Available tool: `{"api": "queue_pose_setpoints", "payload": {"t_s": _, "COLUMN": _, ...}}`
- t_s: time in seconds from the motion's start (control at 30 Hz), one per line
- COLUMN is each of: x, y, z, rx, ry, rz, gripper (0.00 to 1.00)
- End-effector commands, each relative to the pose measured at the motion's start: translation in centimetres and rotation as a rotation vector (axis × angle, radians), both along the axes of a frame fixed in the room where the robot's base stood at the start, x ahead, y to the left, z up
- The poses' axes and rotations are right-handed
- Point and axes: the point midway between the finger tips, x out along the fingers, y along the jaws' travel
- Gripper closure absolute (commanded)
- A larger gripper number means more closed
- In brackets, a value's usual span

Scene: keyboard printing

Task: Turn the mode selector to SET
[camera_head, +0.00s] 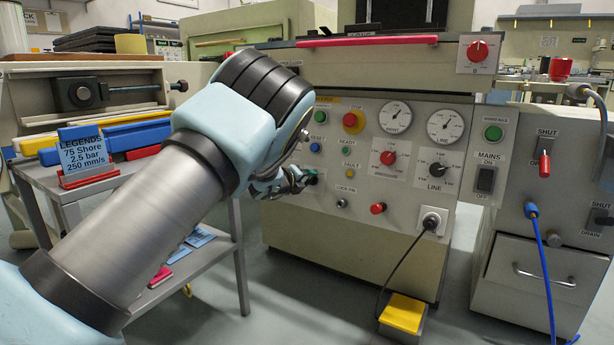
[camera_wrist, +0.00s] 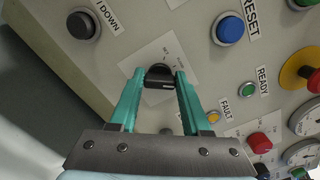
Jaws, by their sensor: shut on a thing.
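The mode selector (camera_wrist: 158,77) is a small black knob on a white label plate (camera_wrist: 150,52) on the machine's front panel. In the wrist view my gripper (camera_wrist: 158,84) has its two teal fingers on either side of the knob, shut on it. The plate's lettering is too small and partly covered to read, so I cannot tell which position the knob points to. In the head view my gripper (camera_head: 306,178) reaches the panel's left side, and the arm hides part of that area.
Near the knob are a blue RESET button (camera_wrist: 229,28), a black button (camera_wrist: 82,25) and an amber FAULT lamp (camera_wrist: 213,116). A red emergency stop (camera_head: 353,121) is to the right. A grey side table (camera_head: 48,180) with a LEGENDS sign stands left, below my arm.

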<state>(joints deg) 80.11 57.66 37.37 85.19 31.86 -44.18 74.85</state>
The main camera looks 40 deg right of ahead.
Motion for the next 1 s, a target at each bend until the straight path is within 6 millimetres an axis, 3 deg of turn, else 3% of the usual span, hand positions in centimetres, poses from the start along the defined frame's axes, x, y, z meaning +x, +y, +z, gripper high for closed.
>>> {"api": "queue_pose_setpoints", "payload": {"t_s": 1.0, "x": 0.19, "y": 0.24, "z": 0.00, "rx": -0.230, "ry": 0.876, "rz": 0.297, "gripper": 1.00}}
